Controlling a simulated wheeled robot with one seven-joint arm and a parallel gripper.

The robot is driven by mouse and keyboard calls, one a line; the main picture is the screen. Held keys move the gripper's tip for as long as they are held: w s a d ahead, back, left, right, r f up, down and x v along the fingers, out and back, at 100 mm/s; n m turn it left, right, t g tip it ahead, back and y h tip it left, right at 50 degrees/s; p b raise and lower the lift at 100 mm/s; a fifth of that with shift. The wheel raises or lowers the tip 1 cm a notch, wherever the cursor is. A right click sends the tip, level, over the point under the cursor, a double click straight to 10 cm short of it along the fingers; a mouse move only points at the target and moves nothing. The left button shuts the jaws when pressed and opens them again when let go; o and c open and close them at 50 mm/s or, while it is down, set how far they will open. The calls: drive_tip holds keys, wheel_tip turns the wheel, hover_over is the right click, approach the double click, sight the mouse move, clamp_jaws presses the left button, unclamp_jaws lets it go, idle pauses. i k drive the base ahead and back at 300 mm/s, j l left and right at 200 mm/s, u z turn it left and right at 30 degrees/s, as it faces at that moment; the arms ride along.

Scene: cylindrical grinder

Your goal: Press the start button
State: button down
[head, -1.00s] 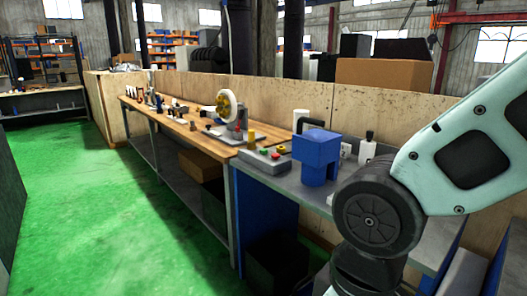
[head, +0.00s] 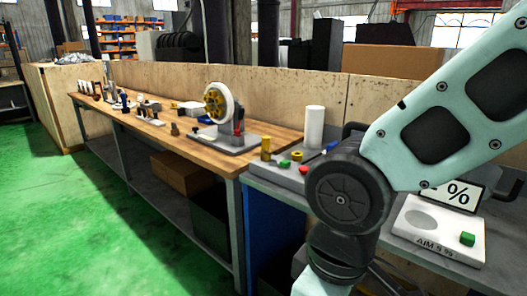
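A grey control box (head: 280,176) sits on the near metal bench, just past the end of the wooden bench. No start label is readable. A white device (head: 437,232) marked "AIM 9 %" also has a green button (head: 467,239). My arm crosses the right half of the view and hides part of the control box's right side. My gripper is outside the picture.
A grinding wheel on a stand (head: 222,108) is on the wooden bench (head: 180,137), with several small tools further back. A white cylinder (head: 314,127) stands behind the control box. A "%" display (head: 460,194) is at right. Green floor (head: 90,240) at left is clear.

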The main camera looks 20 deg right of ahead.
sight(285, 164)
drive_tip(key=i+j+z, duration=0.1)
drive_tip(key=i+j, duration=0.65)
drive_tip(key=j, duration=0.15)
